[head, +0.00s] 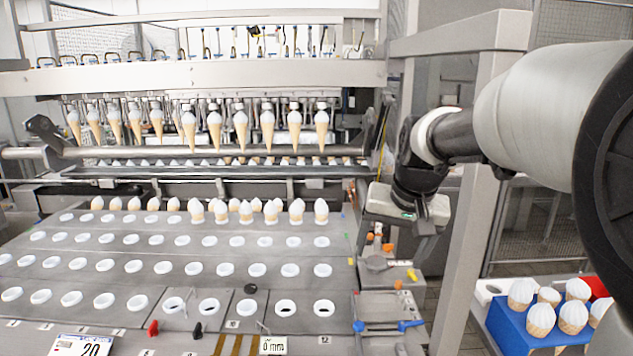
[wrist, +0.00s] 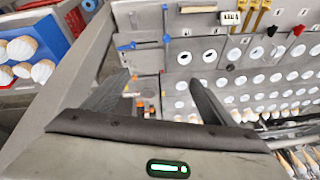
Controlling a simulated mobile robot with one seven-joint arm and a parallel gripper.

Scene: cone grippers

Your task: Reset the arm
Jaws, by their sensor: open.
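My gripper (head: 407,243) hangs from my arm at the right of the machine, pointing down beside the upright frame post. It is open and empty. In the wrist view its two dark fingers (wrist: 160,80) are spread apart, with the machine's plate edge and small fittings beneath. No cone is between or touching the fingers. My arm reaches in from the right of the head view.
The conveyor plates (head: 100,252) have rows of mostly empty holes; ice cream cones (head: 245,211) stand in the back row. More cones (head: 240,128) hang above. A frame post (head: 468,220) stands close beside my arm. A blue crate (head: 512,331) holds several cones at right.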

